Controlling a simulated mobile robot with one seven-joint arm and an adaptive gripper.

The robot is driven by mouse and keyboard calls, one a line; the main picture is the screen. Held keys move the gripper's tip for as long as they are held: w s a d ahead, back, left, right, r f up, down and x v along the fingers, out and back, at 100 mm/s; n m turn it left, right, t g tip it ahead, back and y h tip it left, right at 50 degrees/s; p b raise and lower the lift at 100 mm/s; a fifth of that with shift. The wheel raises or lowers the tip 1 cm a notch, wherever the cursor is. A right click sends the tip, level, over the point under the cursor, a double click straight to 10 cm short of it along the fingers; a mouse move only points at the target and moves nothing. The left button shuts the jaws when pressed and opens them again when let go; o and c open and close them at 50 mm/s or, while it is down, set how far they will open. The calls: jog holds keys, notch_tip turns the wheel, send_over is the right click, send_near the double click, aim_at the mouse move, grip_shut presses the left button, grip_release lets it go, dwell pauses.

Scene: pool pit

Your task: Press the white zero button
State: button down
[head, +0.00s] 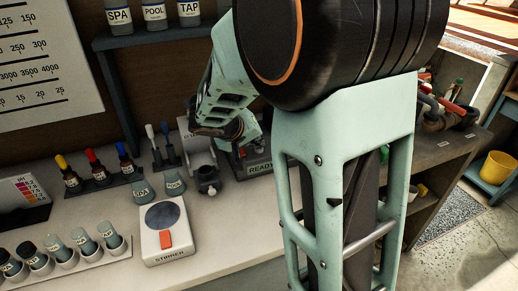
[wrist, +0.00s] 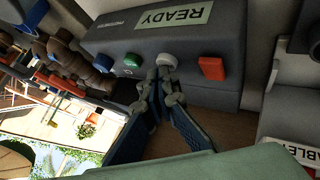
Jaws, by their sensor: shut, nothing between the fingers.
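The white button (wrist: 167,61) is on the front of a dark grey meter (wrist: 225,75) with a READY display (wrist: 175,17). It sits between a green button (wrist: 132,60) and an orange-red switch (wrist: 211,68); a blue button (wrist: 105,46) is further left. My gripper (wrist: 161,82) is shut and empty, its tips right at the white button's lower edge in the wrist view. I cannot tell whether they touch it.
In the head view, a stirrer (head: 163,247) with an orange switch stands on the pale counter in front. Dropper bottles (head: 100,170) and vials (head: 80,240) stand left. A shelf (head: 150,36) with labelled bottles is behind. A yellow bucket (head: 497,167) is far right.

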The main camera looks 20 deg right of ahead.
aim_at(257, 150)
jog(key=shift+f, duration=0.25)
jog(key=shift+r, duration=0.15)
dwell(0.3)
jog(key=shift+r, duration=0.8)
jog(key=shift+r+p, duration=1.5)
jog(key=shift+r, duration=1.05)
